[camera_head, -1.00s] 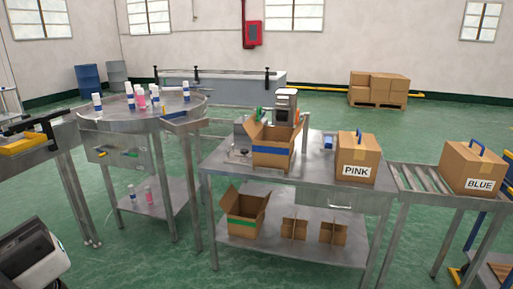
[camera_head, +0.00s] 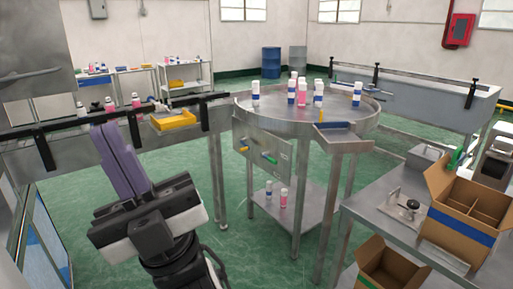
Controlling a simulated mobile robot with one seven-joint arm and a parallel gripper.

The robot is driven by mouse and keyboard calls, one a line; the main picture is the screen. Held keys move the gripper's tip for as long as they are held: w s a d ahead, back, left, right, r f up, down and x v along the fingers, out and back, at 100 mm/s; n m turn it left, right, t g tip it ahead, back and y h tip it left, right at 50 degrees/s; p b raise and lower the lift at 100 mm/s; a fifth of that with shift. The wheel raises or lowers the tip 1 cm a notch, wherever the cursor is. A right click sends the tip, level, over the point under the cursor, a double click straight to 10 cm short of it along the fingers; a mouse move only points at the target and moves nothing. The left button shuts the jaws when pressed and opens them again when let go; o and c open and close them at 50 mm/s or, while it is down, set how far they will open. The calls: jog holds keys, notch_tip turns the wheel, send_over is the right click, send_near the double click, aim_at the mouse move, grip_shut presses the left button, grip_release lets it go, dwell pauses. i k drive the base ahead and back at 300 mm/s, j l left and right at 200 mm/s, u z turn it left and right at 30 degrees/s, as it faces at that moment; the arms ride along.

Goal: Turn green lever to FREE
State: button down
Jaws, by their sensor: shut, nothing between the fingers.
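A small green lever (camera_head: 266,155) is on the grey metal panel (camera_head: 282,150) fixed to the front of the round steel table. It looks tilted, with a bluish part at its right end. Any FREE marking on the panel is too small to read. My gripper (camera_head: 106,132) is at the lower left, its purple fingers pointing up, shut and empty. In the picture it is well to the left of the panel and apart from it.
A smaller yellow piece (camera_head: 243,149) is left of the lever. The round table (camera_head: 285,108) bears several bottles. A conveyor with a black rail (camera_head: 85,128) runs behind my gripper. A workbench (camera_head: 385,190) with an open carton (camera_head: 438,225) stands right. Green floor shows between.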

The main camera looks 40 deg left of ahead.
aim_at(265, 155)
jog(key=i+u, duration=0.3)
jog(key=i, duration=0.25)
jog(key=i+u, duration=0.35)
jog(key=i, duration=0.25)
jog(key=i+z, duration=0.35)
jog(key=z, duration=0.2)
